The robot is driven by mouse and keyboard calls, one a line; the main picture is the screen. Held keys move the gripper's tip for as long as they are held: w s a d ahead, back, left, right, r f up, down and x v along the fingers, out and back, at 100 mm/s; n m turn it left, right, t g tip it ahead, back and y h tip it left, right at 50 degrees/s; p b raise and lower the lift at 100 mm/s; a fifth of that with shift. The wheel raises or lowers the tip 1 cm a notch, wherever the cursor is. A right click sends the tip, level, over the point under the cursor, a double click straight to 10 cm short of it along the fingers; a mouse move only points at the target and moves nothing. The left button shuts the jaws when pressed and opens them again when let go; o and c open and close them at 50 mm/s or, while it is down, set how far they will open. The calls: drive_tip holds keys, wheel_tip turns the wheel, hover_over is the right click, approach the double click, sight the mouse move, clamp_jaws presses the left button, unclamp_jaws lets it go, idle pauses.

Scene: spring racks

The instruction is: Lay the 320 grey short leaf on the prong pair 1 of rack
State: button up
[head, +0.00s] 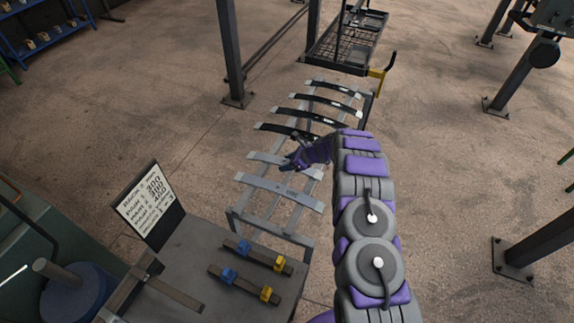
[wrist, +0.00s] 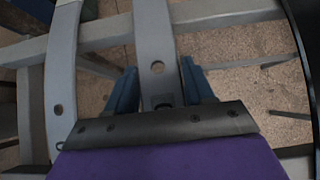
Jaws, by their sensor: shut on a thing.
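My gripper (head: 290,163) reaches down to a stand of leaves. It is shut on a grey leaf (head: 262,158) that lies across the stand's rails. In the wrist view, the blue fingers of my gripper (wrist: 160,90) stand on either side of this grey leaf (wrist: 155,35), which has a round hole. Another grey leaf (head: 283,193) with a dark marking lies nearer the bench; it shows at the left in the wrist view (wrist: 60,75). The leaf numbers are too small to read surely. I cannot tell which part is prong pair 1.
Several black leaves (head: 315,116) lie farther along the stand. A black cart (head: 347,45) and posts (head: 230,50) stand beyond. The right floor is mostly clear.

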sight(282, 160)
drive_tip(key=shift+d+f, duration=0.1)
drive_tip(key=shift+d, duration=1.45)
clamp_jaws()
drive_tip(key=shift+a+r, duration=0.25)
drive_tip(key=shift+a, duration=0.25)
drive_tip(key=r, duration=0.1)
drive_tip(key=a+r, duration=0.1)
drive_tip(key=r, duration=0.1)
drive_tip(key=shift+p, duration=0.35)
wheel_tip(282, 160, up, 7)
drive_tip(key=p, duration=0.1)
drive_tip(key=shift+d+f, duration=0.2)
drive_tip(key=o, duration=0.8)
unclamp_jaws()
drive_tip(key=shift+w+a, duration=0.1)
drive_tip(key=shift+d, duration=0.5)
drive_tip(key=c, duration=0.8)
clamp_jaws()
drive_tip(key=shift+a, duration=0.4)
